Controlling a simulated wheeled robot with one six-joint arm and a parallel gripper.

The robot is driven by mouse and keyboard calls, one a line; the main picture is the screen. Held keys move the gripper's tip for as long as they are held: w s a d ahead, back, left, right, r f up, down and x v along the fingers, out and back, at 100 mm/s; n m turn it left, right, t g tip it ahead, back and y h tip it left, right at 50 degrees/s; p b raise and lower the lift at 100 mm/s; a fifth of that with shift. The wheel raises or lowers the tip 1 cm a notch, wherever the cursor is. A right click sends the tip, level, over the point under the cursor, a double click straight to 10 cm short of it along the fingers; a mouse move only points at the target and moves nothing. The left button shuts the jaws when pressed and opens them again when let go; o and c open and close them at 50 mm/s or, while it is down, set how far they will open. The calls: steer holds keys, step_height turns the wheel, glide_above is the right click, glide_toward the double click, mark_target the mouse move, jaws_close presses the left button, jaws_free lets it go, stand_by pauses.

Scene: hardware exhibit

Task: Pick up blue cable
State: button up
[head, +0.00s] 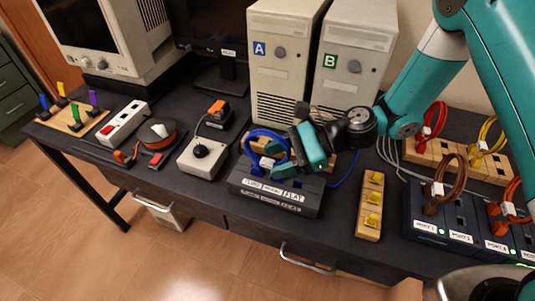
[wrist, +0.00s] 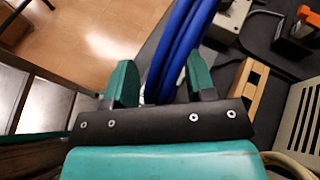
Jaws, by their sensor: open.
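The blue cable (head: 268,143) is a coiled loop standing upright at the dark box with white labels (head: 275,195), in front of the computer tower marked A. My gripper (head: 290,162) is at the right side of the loop in the head view. In the wrist view, the blue cable (wrist: 180,50) runs as a thick bundle between the two teal fingers of my gripper (wrist: 160,85). The fingers are open, with the cable nearer the right finger. The cable's lower end is hidden behind the gripper's dark bar.
Computer towers A (head: 278,65) and B (head: 352,60) stand close behind. A grey joystick box (head: 203,153) is to the left. A wooden block with yellow pieces (head: 370,205) and port boxes with brown and orange cables (head: 440,215) are to the right.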

jaws_close()
